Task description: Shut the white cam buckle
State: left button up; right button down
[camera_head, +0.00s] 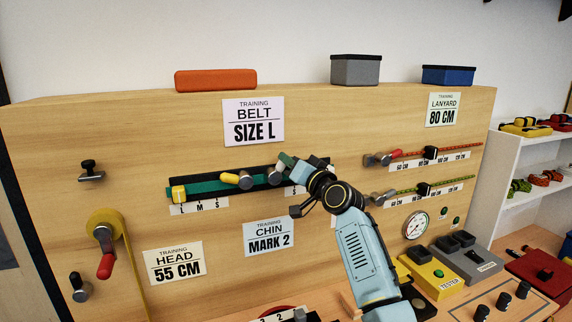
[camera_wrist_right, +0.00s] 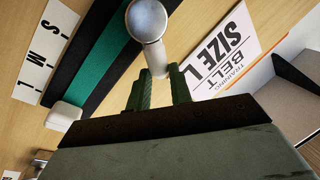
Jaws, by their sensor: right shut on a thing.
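The white cam buckle's lever (camera_wrist_right: 157,62) is a pale post with a round metal knob (camera_wrist_right: 147,20) at its end. My right gripper (camera_wrist_right: 157,92) is shut on this lever, its two green fingers on either side of the post. In the head view the right gripper (camera_head: 290,165) is at the right part of the belt rail, and the metal knob (camera_head: 274,178) shows just left of it. The buckle's base is hidden behind the gripper, so I cannot tell the lever's exact angle. A white block (camera_wrist_right: 63,116) sits on the green strap (camera_wrist_right: 95,75). My left gripper is not in view.
A yellow lever (camera_head: 233,178) and yellow block (camera_head: 179,194) are on the left half of the same rail. The BELT SIZE L sign (camera_head: 253,121) is above. A red crank (camera_head: 105,265) is at lower left. Red and green cord fittings (camera_head: 430,153) are to the right.

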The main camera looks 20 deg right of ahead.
jog(key=shift+d+f+m+t+h+b, duration=0.25)
jog(key=shift+d+f+m+h, duration=0.2)
jog(key=shift+m, duration=1)
jog(key=shift+d+f+m+t+h+b, duration=0.2)
jog(key=shift+f+m+t+h, duration=0.3)
jog(key=shift+m, duration=1)
jog(key=shift+d+f+m+t+h+b, duration=0.25)
jog(key=shift+f+m, duration=0.35)
jog(key=shift+m, duration=0.85)
jog(key=shift+d+f, duration=0.1)
jog(key=shift+d, duration=0.05)
jog(key=c, duration=1.3)
grip_release()
jog(key=shift+o, duration=0.2)
jog(key=v, duration=1.3)
jog(key=shift+s, duration=0.2)
